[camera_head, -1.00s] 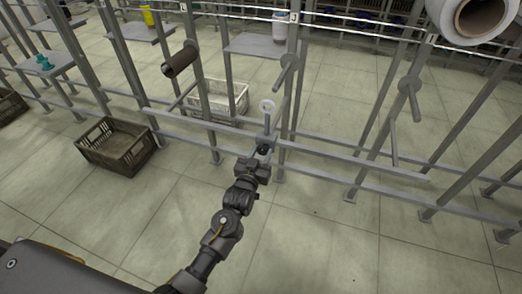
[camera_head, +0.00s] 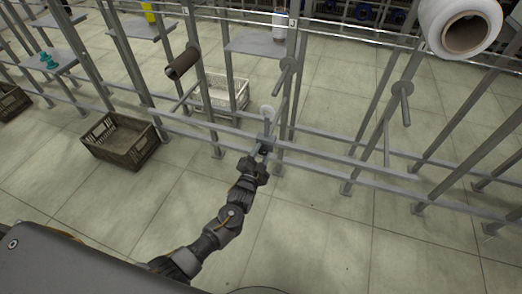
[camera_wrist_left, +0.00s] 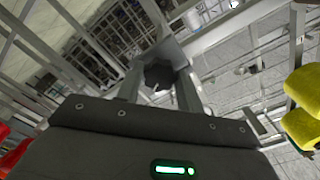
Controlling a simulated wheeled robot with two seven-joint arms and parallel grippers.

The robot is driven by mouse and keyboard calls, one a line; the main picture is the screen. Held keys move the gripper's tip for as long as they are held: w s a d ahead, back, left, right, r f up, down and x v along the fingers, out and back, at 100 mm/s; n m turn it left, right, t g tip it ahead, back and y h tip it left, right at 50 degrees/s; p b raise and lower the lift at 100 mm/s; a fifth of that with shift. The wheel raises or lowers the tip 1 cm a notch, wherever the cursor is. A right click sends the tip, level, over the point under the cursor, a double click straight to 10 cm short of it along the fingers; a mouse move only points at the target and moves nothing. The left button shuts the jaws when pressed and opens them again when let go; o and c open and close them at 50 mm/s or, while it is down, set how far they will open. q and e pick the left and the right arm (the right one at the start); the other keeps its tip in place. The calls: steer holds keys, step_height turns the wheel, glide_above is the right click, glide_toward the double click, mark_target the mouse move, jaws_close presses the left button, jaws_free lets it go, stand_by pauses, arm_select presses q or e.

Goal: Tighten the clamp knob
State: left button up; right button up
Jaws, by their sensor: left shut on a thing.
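The clamp knob is a small dark lobed knob (camera_wrist_left: 158,74) on the grey frame. It shows between the two fingers in the left wrist view. My left gripper (camera_head: 262,154) reaches up to the frame's lower rail in the head view and is shut on the knob. Most of the knob is hidden by the gripper in the head view. My right gripper is not in view.
A grey metal frame with rails (camera_head: 330,160) and posts runs across the view. A brown spool (camera_head: 183,63) and a large white roll (camera_head: 440,32) sit on it. A dark crate (camera_head: 121,141) and a white crate (camera_head: 222,92) stand on the floor. Open floor lies in front.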

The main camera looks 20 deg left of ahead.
arm_select(q)
steer(key=m+p, duration=0.3)
steer(key=m, duration=0.4)
steer(key=shift+r+p, duration=0.1)
steer(key=shift+p, duration=0.2)
steer(key=m+p, duration=0.2)
steer(key=m, duration=0.2)
steer(key=shift+m, duration=0.4)
steer(key=m+p, duration=0.1)
steer(key=m, duration=0.4)
steer(key=shift+m+p, duration=0.3)
steer(key=shift+p, duration=0.05)
steer(key=m+p, duration=0.1)
steer(key=m, duration=0.2)
steer(key=shift+m, duration=1.7)
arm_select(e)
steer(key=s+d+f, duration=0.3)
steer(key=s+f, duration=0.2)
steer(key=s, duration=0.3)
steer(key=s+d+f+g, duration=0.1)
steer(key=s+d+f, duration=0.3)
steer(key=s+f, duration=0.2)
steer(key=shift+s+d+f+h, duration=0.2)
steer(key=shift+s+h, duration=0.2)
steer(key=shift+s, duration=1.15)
arm_select(q)
steer(key=o, duration=0.9)
steer(key=shift+o, duration=0.5)
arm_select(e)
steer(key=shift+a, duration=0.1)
